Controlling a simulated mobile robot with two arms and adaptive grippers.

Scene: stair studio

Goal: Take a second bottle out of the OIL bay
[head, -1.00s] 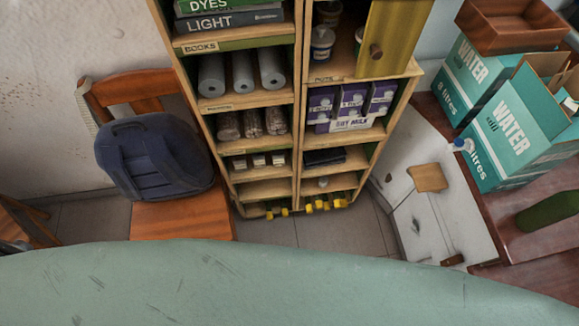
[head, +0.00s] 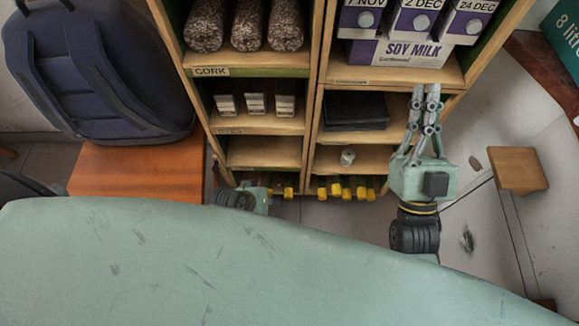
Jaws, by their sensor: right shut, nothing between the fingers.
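Several yellow caps (head: 345,190) line the bottom of the right shelf column, low near the floor. A few more yellow caps (head: 285,190) show at the bottom of the left column. They look like bottle tops, but the bodies below are hidden and no OIL label is legible. My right gripper (head: 426,92) is shut and empty, fingers pointing up, in front of the right column's right side post, above and right of the caps. Part of my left gripper (head: 245,198) shows low at the left column, beside the caps; its fingers cannot be made out.
The shelf unit holds cork rolls (head: 247,25), small boxes (head: 256,104), soy milk cartons (head: 405,50), a dark folded stack (head: 356,110) and a small jar (head: 347,157). A chair (head: 135,175) with a blue backpack (head: 100,75) stands left.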

